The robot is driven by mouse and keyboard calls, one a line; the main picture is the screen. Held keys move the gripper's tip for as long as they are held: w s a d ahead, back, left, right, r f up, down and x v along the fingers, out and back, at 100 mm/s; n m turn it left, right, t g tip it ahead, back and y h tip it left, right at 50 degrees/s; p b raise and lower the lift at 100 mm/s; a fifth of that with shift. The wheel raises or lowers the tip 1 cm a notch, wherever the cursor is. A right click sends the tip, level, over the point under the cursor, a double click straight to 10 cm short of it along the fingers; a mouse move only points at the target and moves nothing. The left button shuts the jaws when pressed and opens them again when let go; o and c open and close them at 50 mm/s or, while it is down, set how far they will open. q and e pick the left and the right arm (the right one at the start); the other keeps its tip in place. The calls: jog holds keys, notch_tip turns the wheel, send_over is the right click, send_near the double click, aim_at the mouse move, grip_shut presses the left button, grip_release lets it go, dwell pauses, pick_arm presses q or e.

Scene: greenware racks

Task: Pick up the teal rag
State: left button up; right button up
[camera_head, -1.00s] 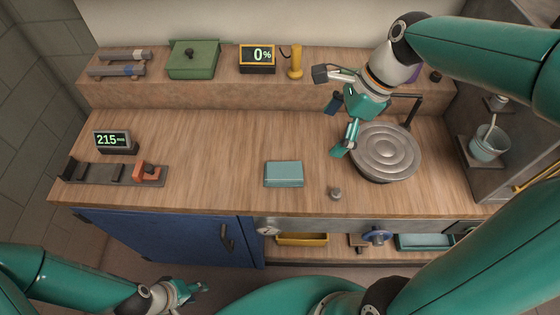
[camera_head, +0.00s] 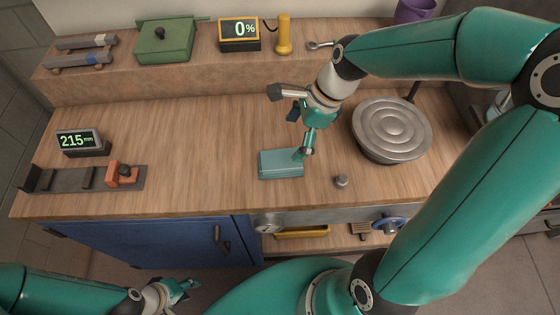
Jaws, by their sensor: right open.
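The teal rag (camera_head: 277,166) is a folded, flat, light blue-green block lying on the wooden worktop, near the middle. My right gripper (camera_head: 298,138) reaches in from the right and is open. One of its fingers is over the rag's right end; I cannot tell whether it touches. The jaws hold nothing. My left gripper (camera_head: 184,288) is low in front of the blue cabinet, far from the rag. It is too small in view to tell whether it is open or shut.
A round grey ribbed turntable (camera_head: 392,128) stands right of the rag, and a small grey knob (camera_head: 341,181) lies between them. A gauge rail with an orange block (camera_head: 122,174) and a 215 mm display (camera_head: 80,141) sit at left. The worktop left of the rag is clear.

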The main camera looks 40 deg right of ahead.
aim_at(280, 161)
jog(key=x, duration=0.3)
jog(key=shift+s+x, duration=0.15)
jog(key=shift+x, duration=1.2)
jog(key=shift+s+x, duration=0.15)
jog(key=shift+x, duration=1.25)
jog(key=c, duration=1.1)
